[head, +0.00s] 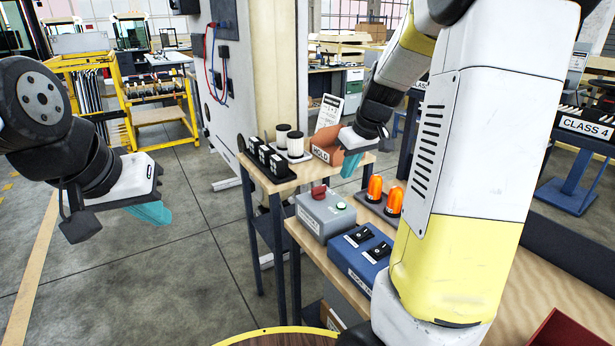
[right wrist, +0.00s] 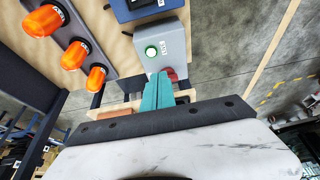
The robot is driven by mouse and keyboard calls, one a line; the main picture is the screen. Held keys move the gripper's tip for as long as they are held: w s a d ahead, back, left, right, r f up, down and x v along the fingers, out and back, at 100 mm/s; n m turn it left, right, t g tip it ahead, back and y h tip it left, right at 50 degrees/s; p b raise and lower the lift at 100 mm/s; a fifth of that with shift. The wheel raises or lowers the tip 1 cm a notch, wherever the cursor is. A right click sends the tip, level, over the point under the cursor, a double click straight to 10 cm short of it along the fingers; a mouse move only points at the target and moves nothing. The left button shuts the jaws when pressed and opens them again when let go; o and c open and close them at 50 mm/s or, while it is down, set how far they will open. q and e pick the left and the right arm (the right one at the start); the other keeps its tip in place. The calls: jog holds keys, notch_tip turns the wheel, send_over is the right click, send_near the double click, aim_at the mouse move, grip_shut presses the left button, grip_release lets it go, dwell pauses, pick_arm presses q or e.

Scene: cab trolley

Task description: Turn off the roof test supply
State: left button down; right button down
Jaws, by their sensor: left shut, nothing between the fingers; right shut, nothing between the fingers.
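A grey box (head: 322,216) stands on the wooden bench with a red knob (head: 319,191) and a green button or lamp (head: 341,206) on top. In the right wrist view the green one (right wrist: 152,51) looks lit, and the red one (right wrist: 171,73) is partly hidden by my fingers. A blue box (head: 359,257) with two black switches stands beside it, nearer to me. The small labels are hard to read. My right gripper (head: 350,166) is shut and empty, above and beyond the grey box. My left gripper (head: 152,213) is shut and empty, over open floor at the left.
Orange beacons (head: 375,187) stand right of the boxes. A smaller table behind holds black blocks (head: 267,162), white cylinders (head: 296,144) and an orange-brown HOLD bin (head: 325,145). My right arm hides part of the bench. A yellow rack (head: 160,117) stands far left; the floor before it is clear.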

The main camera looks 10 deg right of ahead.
jog(key=shift+w+d+f, duration=0.1)
jog(key=shift+w+f, duration=0.1)
jog(key=shift+w, duration=0.3)
send_near(325, 194)
jog(key=f, duration=0.1)
jog(key=s+f, duration=0.1)
jog(key=f, duration=0.1)
jog(key=s+f, duration=0.1)
jog(key=f, duration=0.1)
jog(key=shift+d, duration=0.35)
jog(key=w, duration=0.2)
jog(key=w+a, duration=0.1)
jog(key=shift+w+f, duration=0.15)
jog(key=shift+f, duration=0.1)
jog(key=shift+w+a, duration=0.25)
jog(key=shift+w, duration=0.2)
